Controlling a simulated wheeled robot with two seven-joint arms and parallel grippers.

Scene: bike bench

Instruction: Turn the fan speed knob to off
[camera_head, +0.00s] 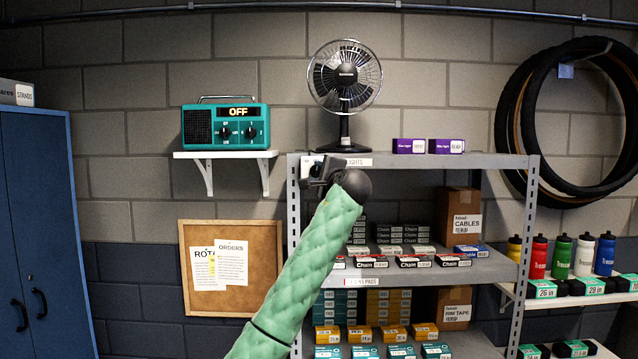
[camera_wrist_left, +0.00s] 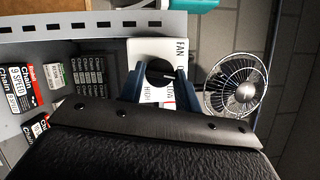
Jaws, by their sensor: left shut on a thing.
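The white fan panel (camera_wrist_left: 148,47) shows in the left wrist view with partly visible lettering, including "FAN" and "HIGH". The dark round fan speed knob (camera_wrist_left: 160,74) stands on it, between the two fingers of my left gripper (camera_wrist_left: 161,88), which is shut on it. The knob's pointer setting cannot be read clearly. In the head view my left gripper (camera_head: 318,170) is at the shelf's upper left front corner, hiding the knob and most of the panel. The black desk fan (camera_head: 345,75) stands on the shelf top above it. My right gripper is not in view.
The grey metal shelf (camera_head: 410,162) holds purple boxes (camera_head: 428,146) on top and chain boxes lower down. A teal radio (camera_head: 226,127) reading "OFF" sits on a wall shelf to the left. A cork board (camera_head: 262,262) hangs below it.

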